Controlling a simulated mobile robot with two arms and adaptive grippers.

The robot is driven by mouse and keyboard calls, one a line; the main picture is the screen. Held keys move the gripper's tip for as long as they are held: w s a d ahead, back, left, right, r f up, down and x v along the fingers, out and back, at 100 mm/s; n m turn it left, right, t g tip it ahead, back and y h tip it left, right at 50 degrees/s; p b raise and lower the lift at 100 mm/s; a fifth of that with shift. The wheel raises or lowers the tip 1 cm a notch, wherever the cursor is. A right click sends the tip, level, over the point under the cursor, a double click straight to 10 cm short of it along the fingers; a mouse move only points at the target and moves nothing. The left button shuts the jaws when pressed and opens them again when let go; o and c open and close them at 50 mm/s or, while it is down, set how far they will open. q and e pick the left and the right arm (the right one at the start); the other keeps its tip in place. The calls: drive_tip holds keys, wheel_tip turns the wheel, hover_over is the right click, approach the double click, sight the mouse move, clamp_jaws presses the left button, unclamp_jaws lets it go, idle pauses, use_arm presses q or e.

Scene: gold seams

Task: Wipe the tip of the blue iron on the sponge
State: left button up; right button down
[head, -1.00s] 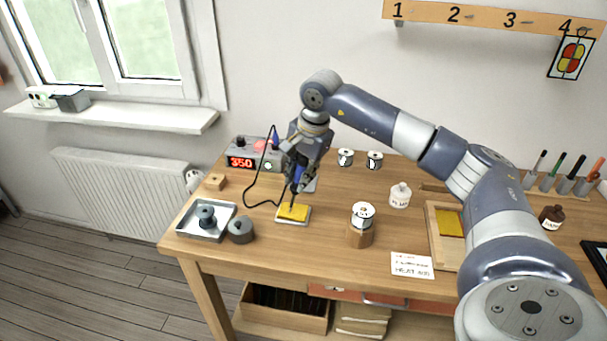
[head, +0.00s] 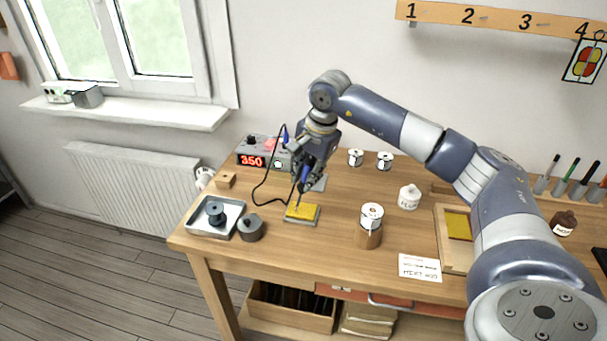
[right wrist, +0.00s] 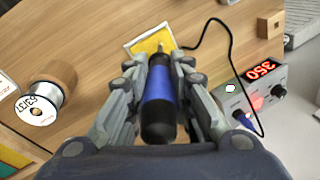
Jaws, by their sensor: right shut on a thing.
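The blue iron (head: 305,178) is in my right gripper (head: 308,172), which is shut around its handle. In the head view the iron points down, with its tip at or just above the yellow sponge (head: 302,212); I cannot tell whether they touch. The sponge lies in a shallow tray near the table's left front. In the right wrist view the blue handle (right wrist: 159,90) sits between the fingers (right wrist: 160,75), and the sponge (right wrist: 152,42) shows beyond it, partly hidden. My left gripper is in no view.
The soldering station (head: 262,156) reads 350; the iron's black cord (head: 262,190) loops beside the sponge. A metal tray (head: 216,230) and a dark round pot (head: 250,228) stand left.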

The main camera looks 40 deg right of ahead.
drive_tip(key=shift+s+d+b, duration=0.45)
drive_tip(key=shift+s+d, duration=0.8)
drive_tip(key=shift+s, duration=0.3)
wheel_tip(320, 180, up, 6)
drive_tip(key=p, duration=0.4)
drive_tip(key=shift+p, duration=0.4)
